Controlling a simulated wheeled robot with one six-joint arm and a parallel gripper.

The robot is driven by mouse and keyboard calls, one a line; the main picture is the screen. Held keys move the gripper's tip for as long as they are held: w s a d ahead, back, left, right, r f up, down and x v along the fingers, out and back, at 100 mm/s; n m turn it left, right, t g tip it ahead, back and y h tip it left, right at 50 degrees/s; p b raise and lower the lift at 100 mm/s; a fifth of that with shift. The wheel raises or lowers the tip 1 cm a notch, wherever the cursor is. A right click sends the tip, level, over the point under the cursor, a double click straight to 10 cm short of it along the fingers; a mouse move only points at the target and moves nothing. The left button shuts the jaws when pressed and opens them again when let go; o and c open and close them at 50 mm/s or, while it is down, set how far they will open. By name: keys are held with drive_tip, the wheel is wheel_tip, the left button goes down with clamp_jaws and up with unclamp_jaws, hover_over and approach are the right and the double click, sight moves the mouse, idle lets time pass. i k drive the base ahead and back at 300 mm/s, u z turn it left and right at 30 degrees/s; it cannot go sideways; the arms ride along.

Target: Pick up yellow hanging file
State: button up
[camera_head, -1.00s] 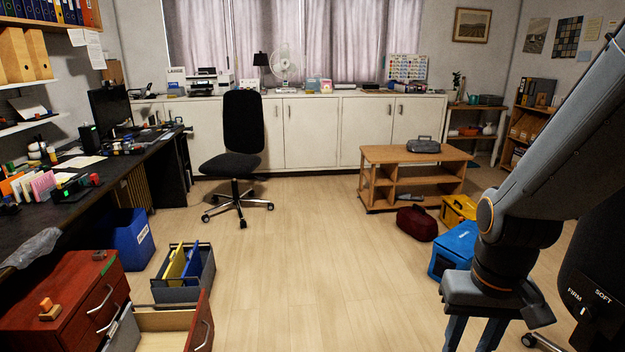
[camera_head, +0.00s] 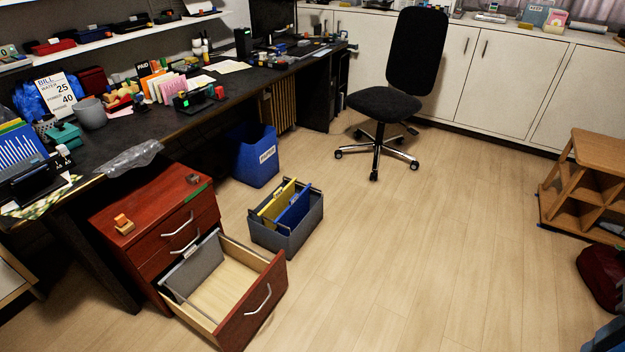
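The yellow hanging file (camera_head: 276,202) stands upright in a grey open box (camera_head: 287,241) on the floor. A blue hanging file (camera_head: 296,208) stands beside it on the right in the same box. The lower parts of both files are hidden by the box walls. The box is just right of a red-brown drawer cabinet (camera_head: 150,228). My gripper is out of view now.
The cabinet's lower drawer (camera_head: 262,302) is pulled out, with a grey file (camera_head: 193,268) inside. A blue bin (camera_head: 255,157) stands behind the box, near the dark desk (camera_head: 120,145). An office chair (camera_head: 378,105) is farther back. Floor right of the box is clear.

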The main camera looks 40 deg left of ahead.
sight(279, 202)
drive_tip(key=u, duration=0.3)
drive_tip(key=i, duration=1.75)
drive_tip(key=u, duration=1.5)
drive_tip(key=i, duration=1.3)
drive_tip(key=u, duration=1)
drive_tip(key=i, duration=0.35)
drive_tip(key=u, duration=0.2)
